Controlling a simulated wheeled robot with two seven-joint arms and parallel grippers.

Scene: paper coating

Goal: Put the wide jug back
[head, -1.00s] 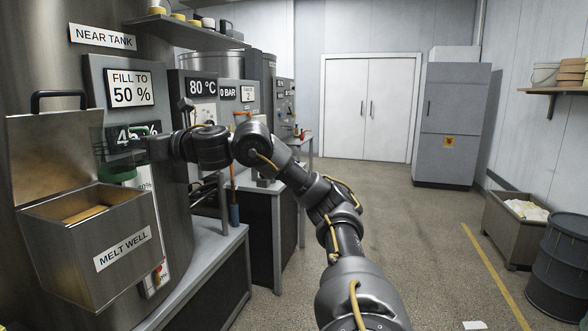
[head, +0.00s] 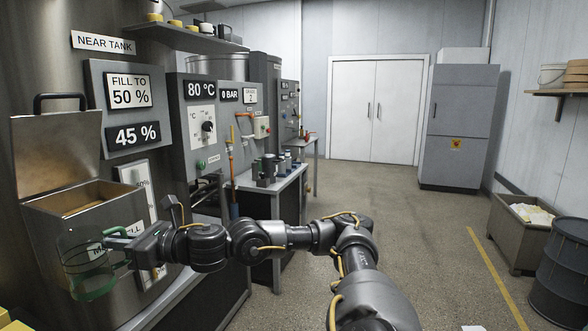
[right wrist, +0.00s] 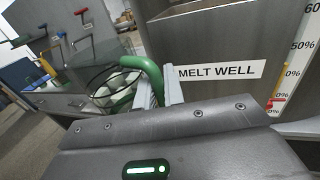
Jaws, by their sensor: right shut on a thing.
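The wide jug (head: 84,262) is clear with green trim and a green handle, and hangs in front of the melt well at the left of the head view. My right gripper (head: 116,242) is shut on its handle, which also shows green between the fingers in the right wrist view (right wrist: 150,72). The jug looks roughly upright and overlaps the melt well's label; whether it touches the well I cannot tell. The melt well (head: 48,232) is a steel box with its lid (head: 55,155) raised. My left gripper is not in view.
A grey bench (head: 275,184) with several small vessels stands beyond the arm. A yellow object (head: 10,322) shows at the bottom left corner. The near tank's panel (head: 133,136) reads 45 %.

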